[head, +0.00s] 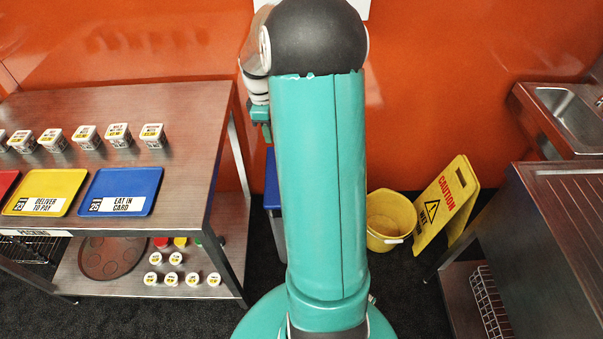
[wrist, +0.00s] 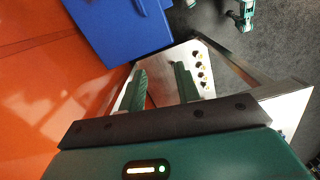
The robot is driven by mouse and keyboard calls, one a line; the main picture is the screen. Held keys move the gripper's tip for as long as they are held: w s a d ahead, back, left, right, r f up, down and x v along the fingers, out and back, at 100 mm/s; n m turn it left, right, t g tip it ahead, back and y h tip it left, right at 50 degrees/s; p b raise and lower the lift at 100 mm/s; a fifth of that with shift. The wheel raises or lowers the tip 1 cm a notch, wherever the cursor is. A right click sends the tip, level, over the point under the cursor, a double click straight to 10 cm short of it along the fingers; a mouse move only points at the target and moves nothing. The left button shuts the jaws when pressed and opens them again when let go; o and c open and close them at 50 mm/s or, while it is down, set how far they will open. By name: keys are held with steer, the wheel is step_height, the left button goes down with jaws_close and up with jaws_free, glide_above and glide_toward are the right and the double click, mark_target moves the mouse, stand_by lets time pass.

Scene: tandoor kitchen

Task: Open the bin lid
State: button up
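The blue bin lid (head: 271,185) shows as a narrow strip behind my arm in the head view, beside the steel table; most of it is hidden. A paler body (head: 277,232) shows below it. In the wrist view a blue panel (wrist: 112,30), seemingly the lid, lies at the top, with a small blue tab on its edge. My gripper (wrist: 160,70) has its two green fingers apart with nothing held between them. The fingertips appear clear of the blue panel. In the head view only a bit of the gripper end shows beside my arm.
The steel table (head: 190,105) stands left, with white tubs, a blue tray (head: 125,183) and a yellow tray (head: 45,190). A yellow bucket (head: 388,243) and caution sign (head: 447,205) stand right of my arm. The orange wall (wrist: 40,65) is close to my gripper.

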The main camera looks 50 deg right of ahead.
steer(key=s+d+f+n+y, duration=0.1)
steer(key=s+d+f, duration=0.2)
steer(key=d+f, duration=0.35)
steer(key=s+d+f+n+y, duration=0.1)
steer(key=s+d+f, duration=0.1)
steer(key=d+f, duration=0.5)
steer(key=shift+g, duration=0.4)
steer(key=a+f, duration=0.1)
steer(key=f, duration=0.4)
steer(key=s+a+f, duration=0.1)
steer(key=f, duration=0.4)
steer(key=a+f, duration=0.1)
steer(key=f, duration=0.3)
steer(key=shift+s+a+f, duration=0.25)
steer(key=shift+s+f, duration=0.15)
jaws_close()
